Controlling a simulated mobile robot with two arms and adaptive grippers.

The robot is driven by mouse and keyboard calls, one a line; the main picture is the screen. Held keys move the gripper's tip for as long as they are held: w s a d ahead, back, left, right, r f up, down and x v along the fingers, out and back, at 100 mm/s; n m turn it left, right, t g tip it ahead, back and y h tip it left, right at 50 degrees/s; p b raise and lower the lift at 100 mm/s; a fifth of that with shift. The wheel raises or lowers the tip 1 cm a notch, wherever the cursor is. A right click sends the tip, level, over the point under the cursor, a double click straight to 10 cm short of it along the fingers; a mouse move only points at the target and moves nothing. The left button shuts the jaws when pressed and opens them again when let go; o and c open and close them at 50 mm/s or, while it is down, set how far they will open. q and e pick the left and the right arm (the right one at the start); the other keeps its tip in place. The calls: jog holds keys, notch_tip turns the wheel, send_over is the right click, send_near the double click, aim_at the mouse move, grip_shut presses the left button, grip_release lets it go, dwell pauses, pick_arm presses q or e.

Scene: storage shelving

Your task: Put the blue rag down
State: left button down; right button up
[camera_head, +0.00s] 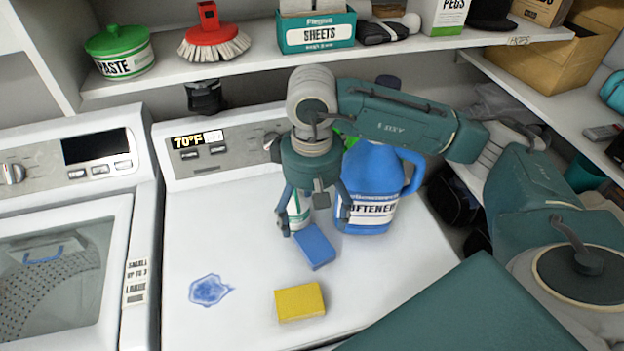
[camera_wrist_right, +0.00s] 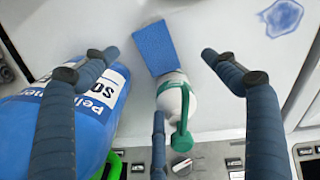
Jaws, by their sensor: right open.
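The blue rag (camera_head: 315,247), a folded flat block, lies on the white top of the right-hand machine (camera_head: 240,240). It also shows in the right wrist view (camera_wrist_right: 153,48), between and beyond the spread fingertips. My right gripper (camera_head: 313,214) is above the machine top, just behind the rag in the head view, with its fingers wide apart. No finger appears to touch the rag. A white spray bottle with a green trigger (camera_wrist_right: 176,102) stands beside the rag and is partly hidden by my gripper in the head view. My left gripper is not in view.
A blue softener jug (camera_head: 372,180) stands close to the right of my gripper. A loaded shelf (camera_head: 250,62) runs above the back.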

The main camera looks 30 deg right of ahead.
pick_arm(q)
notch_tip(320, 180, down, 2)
jog(key=b, duration=0.3)
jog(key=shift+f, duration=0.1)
pick_arm(e)
notch_tip(320, 180, up, 12)
jog(key=shift+r, duration=0.25)
jog(key=shift+s, duration=0.1)
